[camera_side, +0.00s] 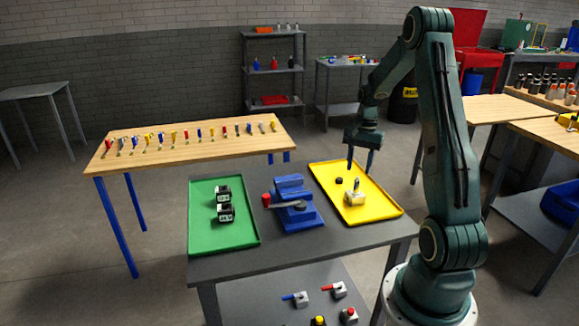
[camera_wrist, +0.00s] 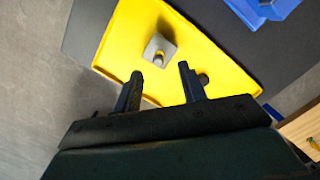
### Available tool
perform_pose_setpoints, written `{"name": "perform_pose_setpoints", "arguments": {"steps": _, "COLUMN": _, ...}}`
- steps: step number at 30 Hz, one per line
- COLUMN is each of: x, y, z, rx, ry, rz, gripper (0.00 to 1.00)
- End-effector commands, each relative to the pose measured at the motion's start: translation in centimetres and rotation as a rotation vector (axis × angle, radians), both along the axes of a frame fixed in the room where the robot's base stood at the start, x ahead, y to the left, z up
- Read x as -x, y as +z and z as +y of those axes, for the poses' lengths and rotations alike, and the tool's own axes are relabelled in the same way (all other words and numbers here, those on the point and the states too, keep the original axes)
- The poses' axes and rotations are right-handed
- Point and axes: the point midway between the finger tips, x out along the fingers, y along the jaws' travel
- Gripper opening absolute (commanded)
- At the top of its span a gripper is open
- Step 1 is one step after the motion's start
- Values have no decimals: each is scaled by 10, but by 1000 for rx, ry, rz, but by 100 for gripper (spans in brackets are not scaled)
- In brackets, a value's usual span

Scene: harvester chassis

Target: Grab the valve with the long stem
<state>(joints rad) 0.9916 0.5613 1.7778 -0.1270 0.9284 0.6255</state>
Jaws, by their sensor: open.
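A pale metal valve (camera_side: 355,199) with an upright stem stands on the yellow tray (camera_side: 386,205), toward its front. In the wrist view the valve (camera_wrist: 166,47) is a grey block with its stem pointing toward the camera. My gripper (camera_side: 360,168) is above the back part of the yellow tray, fingers pointing down. In the wrist view my gripper (camera_wrist: 160,72) is open and empty, with the valve beyond the fingertips, apart from them. A small dark round piece (camera_side: 339,181) lies on the tray; it is partly hidden by the right finger in the wrist view (camera_wrist: 204,79).
A blue vise (camera_side: 294,205) stands left of the yellow tray. A green tray (camera_side: 237,228) holds two black-and-white parts (camera_side: 225,204). Several coloured-handle valves (camera_side: 335,289) lie on the lower shelf. A wooden bench (camera_side: 180,157) with a row of tools stands behind.

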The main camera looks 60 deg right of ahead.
Motion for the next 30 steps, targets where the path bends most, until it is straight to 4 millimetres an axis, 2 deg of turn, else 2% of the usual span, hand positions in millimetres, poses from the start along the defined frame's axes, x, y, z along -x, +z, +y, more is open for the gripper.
{"name": "perform_pose_setpoints", "arguments": {"steps": 4, "x": 0, "y": -13, "z": 2, "rx": -1, "ry": 0, "rz": 1, "gripper": 41}}
{"name": "perform_pose_setpoints", "arguments": {"steps": 16, "x": 1, "y": -22, "z": 4, "rx": -1, "ry": 0, "rz": 2, "gripper": 41}}
{"name": "perform_pose_setpoints", "arguments": {"steps": 27, "x": 3, "y": -61, "z": 10, "rx": -2, "ry": -1, "rz": 3, "gripper": 41}}
{"name": "perform_pose_setpoints", "arguments": {"steps": 30, "x": 3, "y": -66, "z": 10, "rx": 0, "ry": -1, "rz": 2, "gripper": 41}}
